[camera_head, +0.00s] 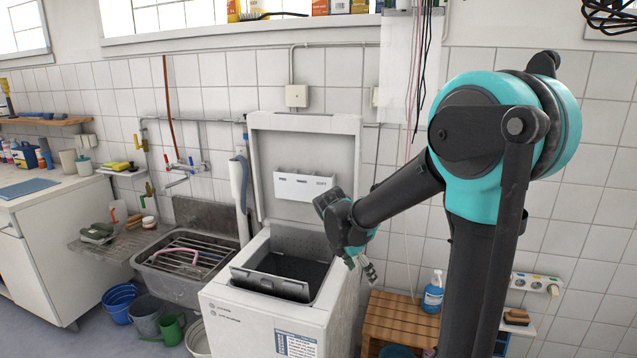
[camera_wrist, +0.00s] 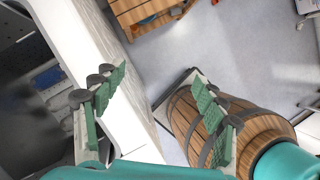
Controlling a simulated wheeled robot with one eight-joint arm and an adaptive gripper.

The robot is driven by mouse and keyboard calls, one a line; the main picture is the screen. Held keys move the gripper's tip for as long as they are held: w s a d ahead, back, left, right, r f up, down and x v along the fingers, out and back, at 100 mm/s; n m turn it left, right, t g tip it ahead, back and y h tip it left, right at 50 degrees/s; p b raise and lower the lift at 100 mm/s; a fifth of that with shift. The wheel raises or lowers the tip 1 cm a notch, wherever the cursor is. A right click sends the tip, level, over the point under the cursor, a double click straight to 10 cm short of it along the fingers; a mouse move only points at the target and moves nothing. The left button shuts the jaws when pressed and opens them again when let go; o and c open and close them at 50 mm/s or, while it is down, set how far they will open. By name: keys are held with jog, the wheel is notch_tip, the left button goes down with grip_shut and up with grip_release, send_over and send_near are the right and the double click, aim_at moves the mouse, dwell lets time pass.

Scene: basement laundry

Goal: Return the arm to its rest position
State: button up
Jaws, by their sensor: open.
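My arm, teal and black, rises at the right of the head view and bends down to the left. My gripper (camera_head: 366,268) hangs beside the right rim of the open top-loading washing machine (camera_head: 262,318), partly hidden behind its own wrist. In the wrist view my gripper (camera_wrist: 158,108) shows two green-padded fingers spread wide apart, with nothing between them. The white edge of the washing machine (camera_wrist: 112,95) passes beneath the left finger. A wooden barrel (camera_wrist: 188,115) lies in view beneath the right finger.
The washer's raised lid (camera_head: 300,150) stands against the tiled wall. A wooden slatted stand (camera_head: 395,318) with a blue soap bottle (camera_head: 433,292) is right of the washer. A sink (camera_head: 185,265) is at left, with buckets (camera_head: 120,300) below. Open floor (camera_wrist: 235,40) shows in the wrist view.

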jog(key=s+d+f+m+t+y, duration=0.1)
jog(key=s+d+f+m+y, duration=0.1)
jog(key=s+m, duration=0.6)
jog(key=s+d+f+m+t+y, duration=0.1)
jog(key=s+d+f+m+y, duration=0.1)
jog(key=s+d+f+m, duration=0.3)
jog(key=s+m, duration=0.4)
jog(key=m, duration=0.7)
jog(key=shift+f+m, duration=0.15)
jog(key=shift+m, duration=0.25)
